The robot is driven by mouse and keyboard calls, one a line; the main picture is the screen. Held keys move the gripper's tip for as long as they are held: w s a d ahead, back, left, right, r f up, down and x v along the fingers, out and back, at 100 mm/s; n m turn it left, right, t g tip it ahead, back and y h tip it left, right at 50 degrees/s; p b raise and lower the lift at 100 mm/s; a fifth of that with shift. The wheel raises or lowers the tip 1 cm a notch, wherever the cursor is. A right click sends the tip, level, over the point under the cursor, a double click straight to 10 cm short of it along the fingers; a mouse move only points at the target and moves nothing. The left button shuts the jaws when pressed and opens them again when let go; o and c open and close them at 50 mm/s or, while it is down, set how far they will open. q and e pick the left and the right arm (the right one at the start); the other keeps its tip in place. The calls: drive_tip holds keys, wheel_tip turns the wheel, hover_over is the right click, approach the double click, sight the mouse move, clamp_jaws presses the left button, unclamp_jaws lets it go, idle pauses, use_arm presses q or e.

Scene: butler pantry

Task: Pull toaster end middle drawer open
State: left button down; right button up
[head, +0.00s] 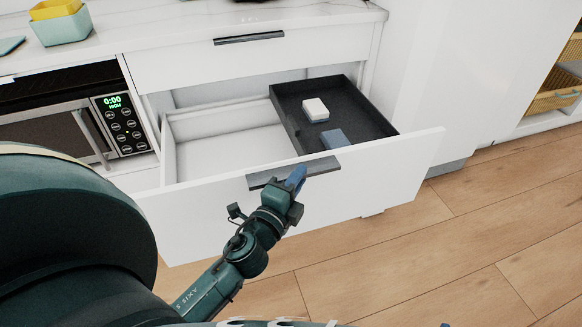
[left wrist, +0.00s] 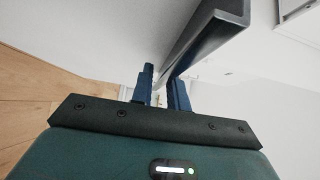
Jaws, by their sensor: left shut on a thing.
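The middle drawer (head: 400,180) is white and stands well out from the cabinet, below a shut top drawer (head: 190,62). Its dark grey bar handle (head: 322,167) runs along the top of its front. My left gripper (head: 296,178) is at the middle of this handle, its blue fingers shut on it. In the left wrist view the handle (left wrist: 205,35) runs between the two blue fingers (left wrist: 163,88). The toaster is not in view. My right gripper is not in view.
Inside the drawer, a black tray (head: 290,95) holds a white block (head: 315,109) and a blue-grey block (head: 334,139). A microwave (head: 60,120) sits to the left. Teal and yellow containers (head: 62,28) stand on the counter. Wooden floor (head: 480,235) is clear at the right.

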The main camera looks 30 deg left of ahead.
use_arm(q)
drive_tip(key=shift+s+d, duration=0.8)
drive_tip(key=shift+d, duration=0.15)
drive_tip(key=c, duration=1.4)
unclamp_jaws()
drive_tip(key=shift+o, duration=0.2)
